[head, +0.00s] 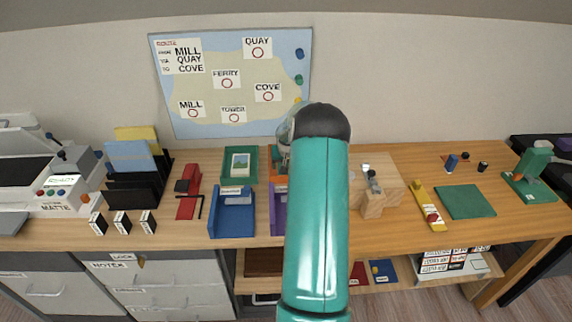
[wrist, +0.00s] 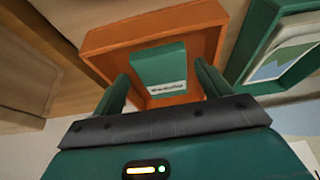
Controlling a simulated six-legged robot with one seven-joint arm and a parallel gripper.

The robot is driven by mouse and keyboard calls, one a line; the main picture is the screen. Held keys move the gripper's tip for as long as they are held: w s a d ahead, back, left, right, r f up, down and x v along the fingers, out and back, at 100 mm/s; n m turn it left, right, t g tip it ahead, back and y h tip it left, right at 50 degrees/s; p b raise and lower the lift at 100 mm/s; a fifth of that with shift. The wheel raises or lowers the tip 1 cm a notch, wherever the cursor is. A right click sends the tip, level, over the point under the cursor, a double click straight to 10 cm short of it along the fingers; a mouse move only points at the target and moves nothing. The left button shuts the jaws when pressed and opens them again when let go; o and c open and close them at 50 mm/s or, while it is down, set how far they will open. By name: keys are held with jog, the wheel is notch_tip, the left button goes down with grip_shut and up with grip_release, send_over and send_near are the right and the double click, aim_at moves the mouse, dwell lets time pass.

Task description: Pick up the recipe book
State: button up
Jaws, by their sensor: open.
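A green book-like block (wrist: 160,66) with a white label lies in an orange tray (wrist: 108,40) in the wrist view. The label is too small to read, so I cannot tell for sure that it is the recipe book. My gripper (wrist: 161,74) is open, with one green finger on each side of the block in the picture. I cannot tell whether the fingers touch it or how far off it is. In the head view my arm hides the gripper and most of the orange tray (head: 279,180).
A green tray (wrist: 300,75) stands right beside the orange one. On the desk (head: 240,233) are a blue tray (head: 232,225), a wooden block (head: 374,204), a yellow tool (head: 425,210) and a green mat (head: 467,202). A map board (head: 215,115) is on the wall behind.

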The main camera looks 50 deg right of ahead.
jog(key=shift+x, duration=1.15)
jog(key=c, duration=0.8)
jog(key=shift+r, duration=0.15)
